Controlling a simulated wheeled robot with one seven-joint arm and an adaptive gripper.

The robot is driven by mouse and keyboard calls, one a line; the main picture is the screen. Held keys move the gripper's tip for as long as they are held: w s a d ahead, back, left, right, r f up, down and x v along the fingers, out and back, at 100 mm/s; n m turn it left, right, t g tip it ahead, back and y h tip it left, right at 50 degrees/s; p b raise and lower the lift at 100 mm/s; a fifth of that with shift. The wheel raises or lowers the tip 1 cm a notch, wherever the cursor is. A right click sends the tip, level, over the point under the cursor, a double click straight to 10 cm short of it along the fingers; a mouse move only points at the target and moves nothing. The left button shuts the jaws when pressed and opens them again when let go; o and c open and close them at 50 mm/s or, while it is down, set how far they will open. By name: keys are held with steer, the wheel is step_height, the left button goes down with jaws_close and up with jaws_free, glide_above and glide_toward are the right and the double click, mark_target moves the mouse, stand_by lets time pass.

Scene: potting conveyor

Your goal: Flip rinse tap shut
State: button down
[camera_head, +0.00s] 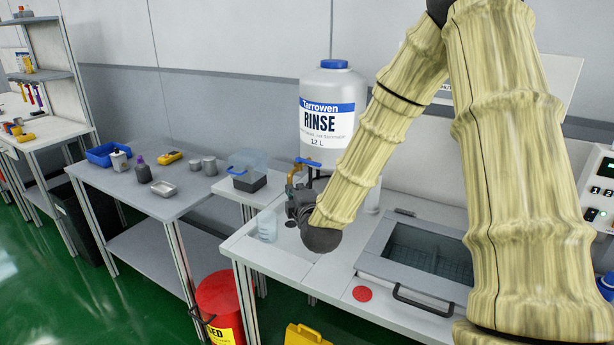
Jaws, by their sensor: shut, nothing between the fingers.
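The rinse tap (294,175) is brass with a blue lever (307,162). It sits at the lower left of the white rinse tank (327,115), which has a blue cap and a "RINSE 12 L" label. The lever looks roughly level in the picture; the tap's outlet is partly hidden. My gripper (295,200) is dark, shut and empty. It appears right below and in front of the tap; I cannot tell whether it touches it. My arm hides the tank's lower right side.
A clear beaker (267,226) stands on the white bench left of my gripper. A lidded basin (425,250) with a black handle and a red disc (362,293) lie to the right. A red bucket (220,308) stands on the floor.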

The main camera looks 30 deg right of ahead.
steer(key=s+d+r+h, duration=0.1)
steer(key=s+h, duration=0.1)
steer(key=s, duration=0.2)
steer(key=p, duration=0.2)
glide_toward(308, 162)
steer(key=w+a, duration=0.2)
steer(key=w, duration=0.2)
steer(key=shift+w+d+f+t+p, duration=0.15)
steer(key=shift+w+d, duration=0.1)
steer(key=shift+d, duration=0.3)
steer(key=shift+w+d+f+t+p, duration=0.1)
steer(key=shift+w+d+f+p, duration=0.15)
steer(key=shift+d, duration=0.3)
steer(key=shift+w+d+f+t+p, duration=0.1)
steer(key=shift+w+d, duration=0.2)
steer(key=shift+d, duration=0.25)
steer(key=shift+w, duration=0.1)
